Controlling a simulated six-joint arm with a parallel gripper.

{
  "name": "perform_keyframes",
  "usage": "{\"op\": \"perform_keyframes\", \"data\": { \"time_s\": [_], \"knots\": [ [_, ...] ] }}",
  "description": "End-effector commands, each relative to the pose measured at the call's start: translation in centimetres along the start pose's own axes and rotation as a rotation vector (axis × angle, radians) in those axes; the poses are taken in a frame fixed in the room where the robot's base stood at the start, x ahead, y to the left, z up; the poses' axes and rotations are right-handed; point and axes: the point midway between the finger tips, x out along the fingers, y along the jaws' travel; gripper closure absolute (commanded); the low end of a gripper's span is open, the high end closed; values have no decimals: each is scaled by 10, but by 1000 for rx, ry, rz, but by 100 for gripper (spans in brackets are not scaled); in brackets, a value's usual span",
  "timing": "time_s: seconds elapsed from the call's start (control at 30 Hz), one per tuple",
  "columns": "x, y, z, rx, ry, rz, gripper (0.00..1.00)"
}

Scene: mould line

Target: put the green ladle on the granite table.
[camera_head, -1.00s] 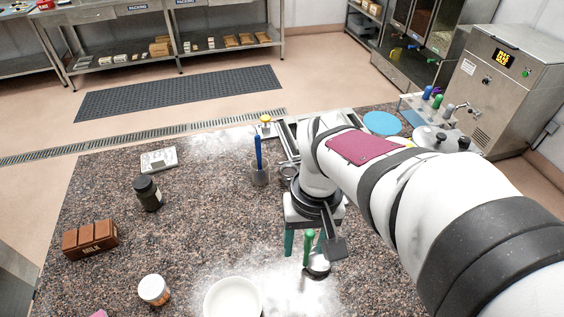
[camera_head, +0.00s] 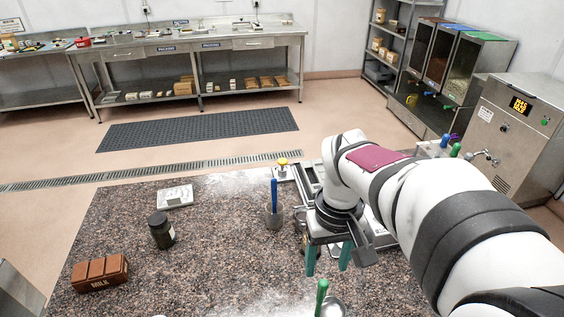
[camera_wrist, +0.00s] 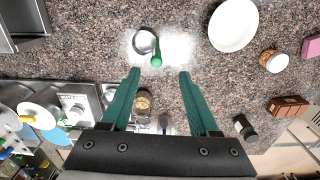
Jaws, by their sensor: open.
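The green ladle (camera_head: 322,296) is at the bottom edge of the head view, its green handle up and its steel bowl partly cut off. My gripper (camera_head: 328,262) is above the table, just beyond the ladle in the head view. In the wrist view my gripper (camera_wrist: 160,74) has its two green fingers wide apart and empty, with the ladle handle's end near the gap between the fingertips.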

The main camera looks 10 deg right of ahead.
Motion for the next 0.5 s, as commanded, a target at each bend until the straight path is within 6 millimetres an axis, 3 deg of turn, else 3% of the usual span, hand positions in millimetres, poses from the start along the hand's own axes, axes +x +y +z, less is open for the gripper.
{"op": "perform_keyframes", "data": {
  "time_s": [0.07,0.33,0.5],
  "knots": [
    [10,6,-10,-30,-4,8,39],
    [84,6,-8,-33,-6,8,39],
    [108,6,-9,-31,-3,8,39]
  ]
}}
